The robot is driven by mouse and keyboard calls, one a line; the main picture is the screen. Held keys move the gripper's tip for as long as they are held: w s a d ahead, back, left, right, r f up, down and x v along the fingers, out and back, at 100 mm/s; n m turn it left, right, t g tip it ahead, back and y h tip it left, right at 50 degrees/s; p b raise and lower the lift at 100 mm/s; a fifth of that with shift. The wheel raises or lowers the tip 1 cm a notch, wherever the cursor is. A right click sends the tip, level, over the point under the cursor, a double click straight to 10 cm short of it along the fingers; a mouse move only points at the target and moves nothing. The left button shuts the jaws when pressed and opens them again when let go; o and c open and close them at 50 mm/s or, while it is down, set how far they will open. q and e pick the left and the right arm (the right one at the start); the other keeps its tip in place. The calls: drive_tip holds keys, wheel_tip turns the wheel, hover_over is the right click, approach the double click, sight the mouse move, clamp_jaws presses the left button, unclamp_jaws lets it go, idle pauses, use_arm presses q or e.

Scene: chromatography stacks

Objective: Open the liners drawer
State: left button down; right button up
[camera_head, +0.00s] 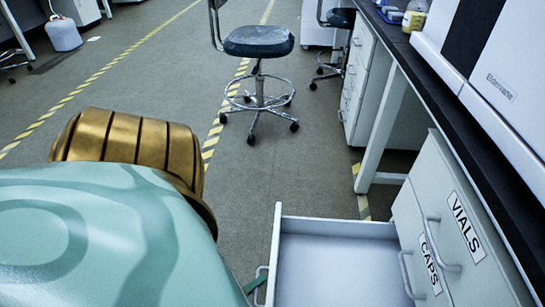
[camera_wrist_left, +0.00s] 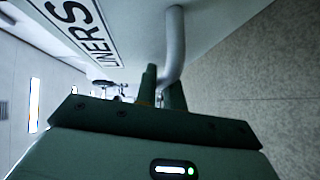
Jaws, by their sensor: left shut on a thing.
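The liners drawer (camera_head: 330,270) stands pulled out of the white cabinet at the bottom of the head view, and the part of its inside in view looks empty. Its front panel is at the left end, seen from behind. The grey bar handle (camera_wrist_left: 175,45) sticks out beside the label. My left gripper (camera_wrist_left: 161,88) is shut on this handle. In the head view only a small green part of the left gripper (camera_head: 254,284) shows at the handle. My right gripper is not in view.
Drawers labelled VIALS (camera_head: 466,228) and CAPS (camera_head: 432,264) are closed, with bar handles. A dark bench top (camera_head: 425,75) carries a white instrument (camera_head: 500,80). A wheeled stool (camera_head: 258,42) stands farther back. The floor left of the open drawer is clear.

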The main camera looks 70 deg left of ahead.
use_arm(q)
drive_tip(key=s, duration=0.1)
drive_tip(key=s+a, duration=0.1)
drive_tip(key=shift+s, duration=0.3)
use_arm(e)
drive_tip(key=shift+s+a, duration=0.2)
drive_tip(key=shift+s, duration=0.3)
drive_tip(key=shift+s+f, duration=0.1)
use_arm(q)
drive_tip(key=c, duration=1.5)
unclamp_jaws()
drive_tip(key=shift+d, duration=0.1)
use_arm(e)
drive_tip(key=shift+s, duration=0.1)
